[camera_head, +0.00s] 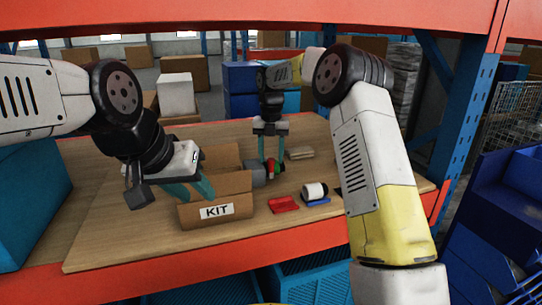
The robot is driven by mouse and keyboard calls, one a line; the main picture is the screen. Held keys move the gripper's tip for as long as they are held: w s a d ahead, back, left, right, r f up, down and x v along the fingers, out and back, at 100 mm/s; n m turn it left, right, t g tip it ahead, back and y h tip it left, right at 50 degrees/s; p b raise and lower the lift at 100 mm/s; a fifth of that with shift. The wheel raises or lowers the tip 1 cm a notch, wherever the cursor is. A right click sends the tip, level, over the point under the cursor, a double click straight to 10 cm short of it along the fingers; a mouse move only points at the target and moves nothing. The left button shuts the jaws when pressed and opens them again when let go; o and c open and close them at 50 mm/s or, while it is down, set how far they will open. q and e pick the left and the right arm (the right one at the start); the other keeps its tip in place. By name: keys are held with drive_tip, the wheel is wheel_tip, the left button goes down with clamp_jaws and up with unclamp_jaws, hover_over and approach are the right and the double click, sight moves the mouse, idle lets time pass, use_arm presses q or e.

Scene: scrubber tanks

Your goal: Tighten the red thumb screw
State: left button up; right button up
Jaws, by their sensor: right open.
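A small red part (271,168), which looks like the red thumb screw, sits at the right end of a grey object (258,173) on the wooden table, beside the box marked KIT. A bit of green shows next to it. My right gripper (271,157) points down over this red part, its teal fingers apart on either side; I cannot tell whether they touch it. My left gripper (195,192) is at the left side of the KIT box (217,212), its teal fingers spread and nothing visible between them.
A red item (284,204), a white roll (314,191) on a blue piece (317,202) and a tan stack (299,153) lie on the table (130,235). Blue rack posts (462,120) and an orange beam (300,242) frame the table. The table's front left is clear.

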clamp_jaws()
drive_tip(key=shift+m, duration=0.3)
